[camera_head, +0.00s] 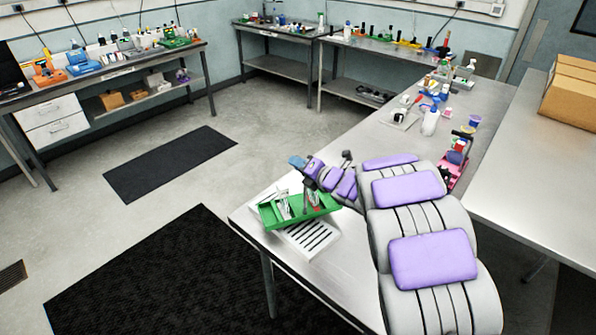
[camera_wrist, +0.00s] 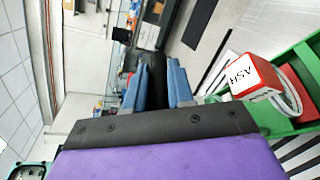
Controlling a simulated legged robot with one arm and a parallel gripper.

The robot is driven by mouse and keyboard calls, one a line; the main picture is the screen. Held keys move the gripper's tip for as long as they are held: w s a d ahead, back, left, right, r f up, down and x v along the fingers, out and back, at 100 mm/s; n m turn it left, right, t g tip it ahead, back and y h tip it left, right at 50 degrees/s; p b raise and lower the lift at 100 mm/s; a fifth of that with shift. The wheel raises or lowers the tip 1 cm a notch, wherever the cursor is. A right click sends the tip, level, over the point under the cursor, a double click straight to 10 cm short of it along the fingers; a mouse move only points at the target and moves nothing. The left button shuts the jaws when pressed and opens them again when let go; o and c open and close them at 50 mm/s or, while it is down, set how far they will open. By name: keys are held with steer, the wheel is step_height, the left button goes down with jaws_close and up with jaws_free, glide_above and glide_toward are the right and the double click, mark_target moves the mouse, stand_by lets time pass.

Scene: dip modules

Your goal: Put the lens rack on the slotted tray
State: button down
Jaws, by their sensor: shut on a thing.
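The lens rack (camera_head: 272,216) is a green open holder with pale upright pieces in it and a dark post. My gripper (camera_head: 300,164) is shut on the rack, seemingly at its post; the exact grip is unclear. The slotted tray (camera_head: 325,228) is white with dark slots, near the table's front left corner. In the head view the rack overlaps the tray's far part; whether it touches the tray or hangs above cannot be told. In the wrist view my blue fingers (camera_wrist: 162,85) are at centre, and the green rack (camera_wrist: 300,55) is at right beside a red-and-white labelled piece (camera_wrist: 250,78).
The steel table (camera_head: 345,262) carries a white bottle (camera_head: 430,121) and several small items further back. A pink item (camera_head: 455,165) stands right of my arm. A cardboard box (camera_head: 572,88) is on the right-hand table. Dark mats (camera_head: 170,163) lie on the floor at left.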

steer(key=shift+f, duration=0.85)
steer(key=shift+a, duration=0.35)
steer(key=c, duration=1.2)
jaws_free()
steer(key=shift+a, duration=0.25)
steer(key=shift+o, duration=1.1)
steer(key=shift+d, duration=0.45)
steer(key=shift+s+d+r, duration=0.2)
steer(key=shift+s+d, duration=0.15)
steer(key=shift+d, duration=0.05)
steer(key=p+v, duration=0.1)
steer(key=v, duration=1)
steer(key=d+r+m+t+h, duration=0.2)
steer(key=d+r+m+h, duration=0.2)
steer(key=d+m+h, duration=0.6)
steer(key=s+d+m+g+h, duration=0.4)
steer(key=s+d+m, duration=0.6)
steer(key=s+a+f+m+g+y, duration=0.1)
steer(key=s+a+m+g, duration=0.2)
steer(key=s, duration=0.8)
steer(key=s+a+m+g+y, duration=0.1)
steer(key=s+a+m+g, duration=0.2)
steer(key=s, duration=0.9)
steer(key=s+a+f+m+g+y, duration=0.1)
steer(key=s+a+m+g, duration=0.3)
steer(key=s+m, duration=0.3)
steer(key=s+g, duration=0.1)
steer(key=s, duration=0.4)
steer(key=shift+f, duration=0.35)
